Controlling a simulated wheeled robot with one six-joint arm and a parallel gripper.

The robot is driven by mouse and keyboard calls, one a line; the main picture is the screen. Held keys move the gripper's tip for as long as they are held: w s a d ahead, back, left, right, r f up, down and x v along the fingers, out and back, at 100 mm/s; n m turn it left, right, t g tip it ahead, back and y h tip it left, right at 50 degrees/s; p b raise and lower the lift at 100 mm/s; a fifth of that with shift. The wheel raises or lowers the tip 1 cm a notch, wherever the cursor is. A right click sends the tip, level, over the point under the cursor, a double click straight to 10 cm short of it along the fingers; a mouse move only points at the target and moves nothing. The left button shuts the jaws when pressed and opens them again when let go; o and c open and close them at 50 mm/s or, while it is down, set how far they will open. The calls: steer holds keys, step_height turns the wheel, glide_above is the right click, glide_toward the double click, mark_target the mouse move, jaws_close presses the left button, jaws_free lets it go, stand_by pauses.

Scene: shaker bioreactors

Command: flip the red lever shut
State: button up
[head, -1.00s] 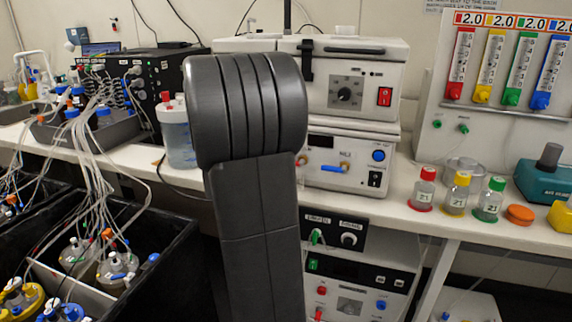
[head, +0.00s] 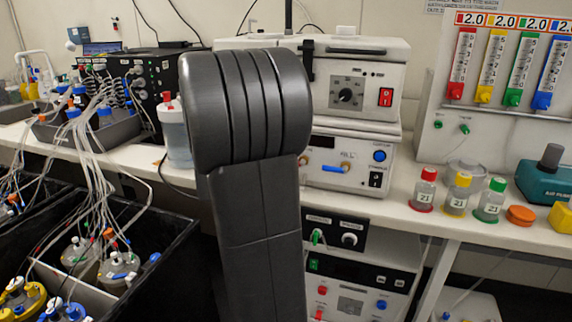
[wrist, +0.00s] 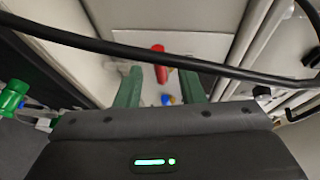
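My gripper (wrist: 162,71) shows in the wrist view with its two green fingers spread apart. A red lever-like piece (wrist: 160,64) shows between the fingertips against a pale panel; I cannot tell whether the fingers touch it. Small blue (wrist: 167,99) and yellow bits show below it, near the gripper body. In the head view my dark arm hides my gripper and part of the bench instruments. A small red part (head: 319,314) shows low on the under-bench unit, cut by the frame edge; I cannot tell whether it is the same piece.
A black cable (wrist: 190,62) crosses the wrist view in front of the fingers. The white bench (head: 420,215) carries stacked instruments (head: 350,170), small capped bottles (head: 424,190) and a flowmeter panel (head: 510,80). Tubed vessels (head: 118,268) stand in a black tub at left.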

steer(key=v, duration=1.1)
steer(key=shift+s+a, duration=0.2)
steer(key=shift+a, duration=0.05)
steer(key=shift+r, duration=0.1)
steer(key=x, duration=1.4)
steer(key=shift+s, duration=0.1)
